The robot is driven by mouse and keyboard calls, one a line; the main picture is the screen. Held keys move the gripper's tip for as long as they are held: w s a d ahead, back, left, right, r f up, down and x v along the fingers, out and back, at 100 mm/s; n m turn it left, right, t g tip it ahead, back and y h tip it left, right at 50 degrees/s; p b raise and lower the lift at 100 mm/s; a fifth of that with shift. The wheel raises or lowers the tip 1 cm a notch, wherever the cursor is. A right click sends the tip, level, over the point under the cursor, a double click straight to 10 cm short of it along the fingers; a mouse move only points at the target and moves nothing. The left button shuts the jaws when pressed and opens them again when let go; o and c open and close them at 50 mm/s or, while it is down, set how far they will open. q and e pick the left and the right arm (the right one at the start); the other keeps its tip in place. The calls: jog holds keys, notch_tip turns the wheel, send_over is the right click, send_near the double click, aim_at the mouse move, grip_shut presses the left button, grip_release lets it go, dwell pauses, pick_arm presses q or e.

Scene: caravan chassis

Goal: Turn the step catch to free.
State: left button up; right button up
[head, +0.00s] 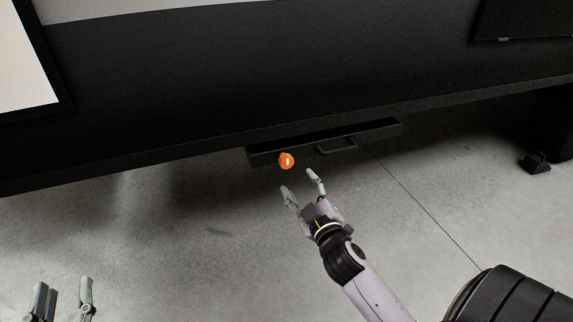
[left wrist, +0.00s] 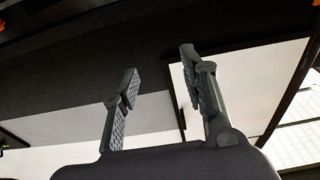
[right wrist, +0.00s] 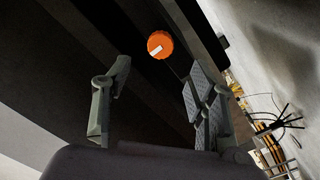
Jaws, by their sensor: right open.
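The step catch is an orange round knob (head: 286,160) with a white mark, on the front of a black step housing (head: 374,135) under the caravan's lower edge. In the right wrist view the orange knob (right wrist: 160,44) shows beyond the fingertips, its white mark slanting. My right gripper (head: 302,182) is open and empty, just below and in front of the knob, apart from it. My left gripper (head: 64,286) is open and empty at the lower left, far from the knob. It also shows open in the left wrist view (left wrist: 158,75).
A black handle (head: 337,145) sits on the step housing right of the knob. The dark caravan side (head: 250,75) rises behind. A black foot (head: 535,162) stands on the floor at the right. The concrete floor (head: 180,240) between my grippers is clear.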

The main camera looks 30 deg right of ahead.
aim_at(287, 164)
jog(key=b+x, duration=0.1)
jog(key=x, duration=0.8)
jog(key=shift+w+b, duration=0.25)
jog(key=shift+b, duration=0.05)
pick_arm(q)
notch_tip(287, 164, up, 8)
jog(key=s+t+h, duration=0.1)
jog(key=s+t, duration=0.1)
jog(key=t, duration=0.3)
jog(key=shift+s+d+f+h, duration=0.2)
jog(key=shift+s+h, duration=0.1)
jog(key=shift+s, duration=0.1)
pick_arm(e)
jog(key=shift+w+d, duration=0.2)
jog(key=shift+w, duration=0.25)
jog(key=shift+c, duration=0.4)
jog(key=c, duration=1.1)
